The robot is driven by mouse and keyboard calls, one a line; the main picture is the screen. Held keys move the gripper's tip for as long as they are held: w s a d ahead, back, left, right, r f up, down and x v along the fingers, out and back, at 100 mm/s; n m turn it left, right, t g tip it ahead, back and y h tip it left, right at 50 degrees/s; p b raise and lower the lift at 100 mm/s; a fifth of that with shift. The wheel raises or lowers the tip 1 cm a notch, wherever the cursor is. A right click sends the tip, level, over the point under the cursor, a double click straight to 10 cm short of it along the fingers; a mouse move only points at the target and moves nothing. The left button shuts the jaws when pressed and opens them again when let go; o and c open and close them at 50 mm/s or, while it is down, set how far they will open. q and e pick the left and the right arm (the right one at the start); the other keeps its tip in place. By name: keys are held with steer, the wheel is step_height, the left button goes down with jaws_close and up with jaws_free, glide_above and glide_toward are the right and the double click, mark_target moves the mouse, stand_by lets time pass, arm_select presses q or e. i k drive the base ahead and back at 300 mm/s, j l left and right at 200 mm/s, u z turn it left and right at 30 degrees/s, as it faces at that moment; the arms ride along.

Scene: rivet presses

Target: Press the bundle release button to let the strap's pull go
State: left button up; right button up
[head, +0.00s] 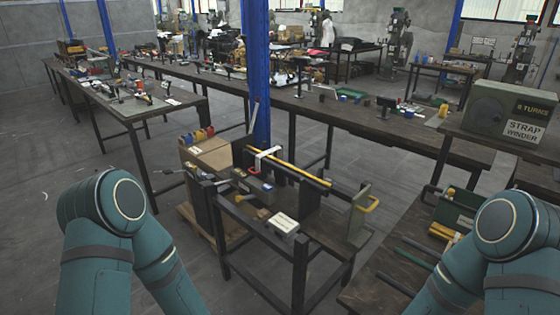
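A small dark bench (325,245) stands in the middle of the head view. On it a yellow rod (300,172) lies across dark upright plates, with a white band or clamp (266,153) near its left end. A grey-green box (254,188) with small coloured details sits below the rod. A small box with a white label (284,223) is in front of it. I cannot make out which part is the bundle release button, nor whether the white piece is the strap. My two teal arms show at the lower left and lower right; both grippers are out of frame.
A grey-green box labelled "STRAP WINDER" (494,118) stands on a bench at the right. A grey-green plate with a yellow handle (359,213) rises at the small bench's right end. A blue post (259,70) stands behind it. Floor at the left (55,150) is clear.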

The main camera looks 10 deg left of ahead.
mark_target(267, 187)
steer(key=i+j+z, duration=0.1)
steer(key=i+j, duration=0.2)
steer(key=j, duration=0.15)
steer(key=i+j+z, duration=0.1)
steer(key=i+j, duration=0.2)
steer(key=j, duration=0.15)
steer(key=i+j, duration=0.25)
steer(key=i, duration=0.15)
steer(key=z, duration=0.05)
